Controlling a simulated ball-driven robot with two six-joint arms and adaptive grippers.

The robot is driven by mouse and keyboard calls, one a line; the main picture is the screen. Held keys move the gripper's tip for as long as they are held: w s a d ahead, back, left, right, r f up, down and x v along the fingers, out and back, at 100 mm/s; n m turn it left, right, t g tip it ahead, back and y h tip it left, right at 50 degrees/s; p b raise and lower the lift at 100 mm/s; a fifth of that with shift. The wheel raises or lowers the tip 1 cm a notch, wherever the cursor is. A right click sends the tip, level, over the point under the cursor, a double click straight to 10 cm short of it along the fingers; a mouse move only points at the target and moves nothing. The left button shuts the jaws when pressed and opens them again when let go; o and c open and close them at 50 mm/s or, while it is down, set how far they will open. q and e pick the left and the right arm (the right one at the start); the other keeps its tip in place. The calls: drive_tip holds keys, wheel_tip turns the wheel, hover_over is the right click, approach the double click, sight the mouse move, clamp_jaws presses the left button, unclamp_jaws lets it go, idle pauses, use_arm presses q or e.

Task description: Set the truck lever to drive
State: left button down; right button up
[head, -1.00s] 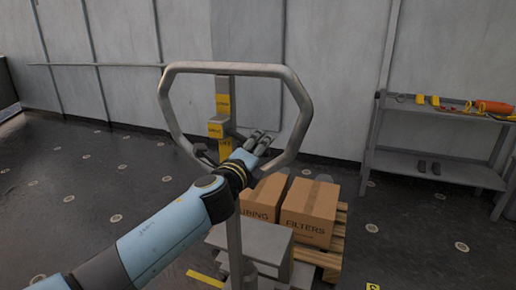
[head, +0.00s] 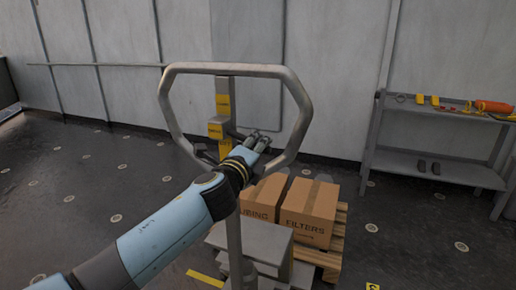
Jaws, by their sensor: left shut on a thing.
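The truck's tiller is a grey looped handle (head: 300,97) on a post, with a mast in its middle carrying yellow labels (head: 222,104), too small to read surely. The truck lever (head: 237,134) is a short dark bar coming out of the mast to the right, near the middle label. My left gripper (head: 258,139) is inside the loop, right of the mast, with its fingers shut on the lever's outer end. The fingers hide that end. My right gripper is not in view.
The truck body (head: 262,243) stands below the handle. Behind it, cardboard boxes (head: 309,212) sit on a wooden pallet (head: 331,262). A grey shelf (head: 437,170) with tools stands at the right by the wall. The floor at left is clear.

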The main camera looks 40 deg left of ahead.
use_arm(q)
drive_tip(key=shift+d+r+n, duration=0.2)
drive_tip(key=shift+r+n, duration=0.6)
drive_tip(key=shift+n, duration=0.1)
drive_tip(key=shift+r+n+p, duration=0.35)
drive_tip(key=shift+r+n, duration=0.25)
drive_tip(key=shift+n, duration=0.4)
drive_tip(key=c, duration=1.2)
unclamp_jaws()
drive_tip(key=shift+o, duration=0.2)
drive_tip(key=v, duration=1.2)
